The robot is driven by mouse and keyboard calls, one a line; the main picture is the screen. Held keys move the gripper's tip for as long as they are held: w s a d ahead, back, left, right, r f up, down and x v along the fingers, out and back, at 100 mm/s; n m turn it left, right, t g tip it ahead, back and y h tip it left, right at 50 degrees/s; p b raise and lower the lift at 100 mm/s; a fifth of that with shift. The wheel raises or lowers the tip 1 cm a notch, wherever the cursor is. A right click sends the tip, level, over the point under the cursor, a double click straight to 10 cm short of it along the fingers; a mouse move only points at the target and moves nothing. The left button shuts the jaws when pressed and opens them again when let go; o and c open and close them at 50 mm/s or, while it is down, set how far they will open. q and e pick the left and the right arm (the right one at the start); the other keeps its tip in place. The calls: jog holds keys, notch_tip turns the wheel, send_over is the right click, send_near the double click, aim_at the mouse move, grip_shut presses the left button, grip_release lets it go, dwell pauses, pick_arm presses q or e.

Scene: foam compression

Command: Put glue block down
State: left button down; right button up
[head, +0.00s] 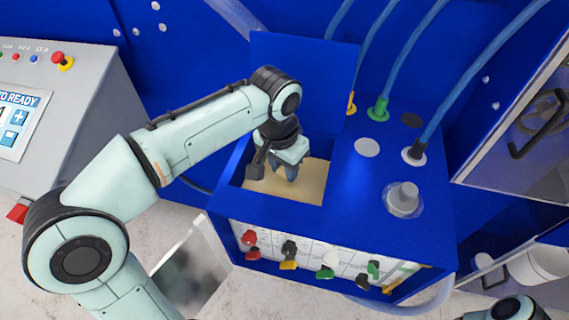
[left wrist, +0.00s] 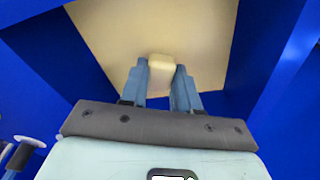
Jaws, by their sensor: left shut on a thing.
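The glue block is a small cream-coloured block (left wrist: 161,63) in the left wrist view, between the fingertips of my left gripper (left wrist: 161,72). In the head view my left gripper (head: 289,177) points down into the open square bay of the blue machine. It is shut on the block, over a tan surface (head: 308,187) at the bottom of the bay. The block is hidden in the head view. I cannot tell whether the block touches the tan surface. My right gripper is not in view.
Blue walls surround the bay, and a raised blue lid (head: 305,85) stands behind it. Coloured valve handles (head: 290,250) line the machine's front. A grey knob (head: 403,198) and several hoses stand on the top at the right. A control console (head: 55,110) is at the left.

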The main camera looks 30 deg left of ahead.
pick_arm(q)
jog(key=shift+f, duration=0.35)
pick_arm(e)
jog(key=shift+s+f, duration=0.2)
pick_arm(q)
jog(key=c, duration=0.8)
grip_release()
jog(key=shift+r, duration=0.1)
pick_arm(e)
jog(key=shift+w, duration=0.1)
pick_arm(q)
jog(key=shift+r, duration=0.3)
jog(key=r+p, duration=0.1)
jog(key=r, duration=0.3)
jog(key=s+r+p, duration=0.1)
jog(key=r, duration=0.3)
jog(key=r+p, duration=0.1)
jog(key=r, duration=0.3)
jog(key=shift+s+a+r, duration=0.1)
jog(key=shift+s+r, duration=0.1)
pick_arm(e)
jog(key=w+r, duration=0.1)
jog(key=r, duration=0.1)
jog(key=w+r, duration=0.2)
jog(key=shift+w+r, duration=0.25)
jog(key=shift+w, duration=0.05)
